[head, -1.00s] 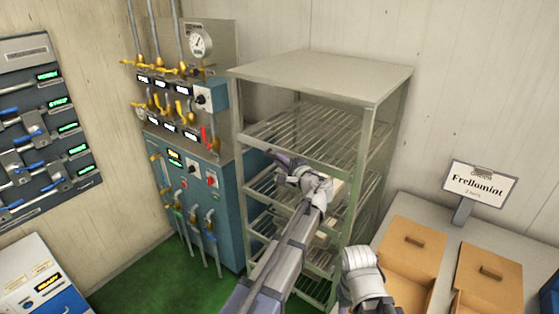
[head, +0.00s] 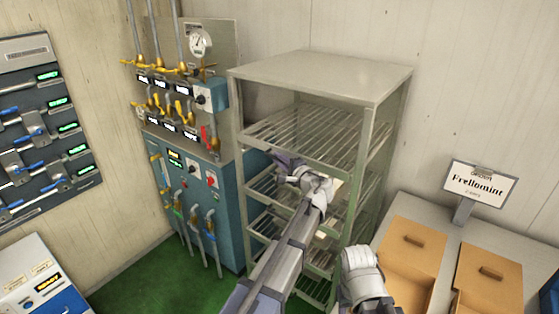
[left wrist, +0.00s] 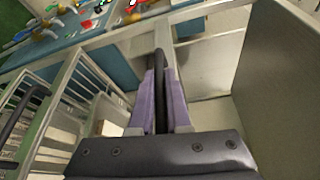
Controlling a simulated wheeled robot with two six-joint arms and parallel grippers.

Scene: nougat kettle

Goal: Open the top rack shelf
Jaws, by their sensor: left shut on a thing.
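The metal rack (head: 318,75) stands against the back wall, with several wire shelves in its frame. The top rack shelf (head: 305,135) is a slatted wire shelf below the rack's solid top panel. My left gripper (head: 284,160) is at the rack's front, just below the top shelf's front edge, and partly covers the shelves behind it. In the left wrist view its purple fingers (left wrist: 162,90) are shut on a dark bar-like handle (left wrist: 160,58). How the handle joins the shelf is hidden. My right gripper is out of view.
A blue machine with valves and hoses (head: 190,180) stands close at the rack's left. A table (head: 400,205) with brown boxes (head: 412,250) and a Frellomint sign (head: 479,184) is at the right. Green floor (head: 150,270) is clear at lower left.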

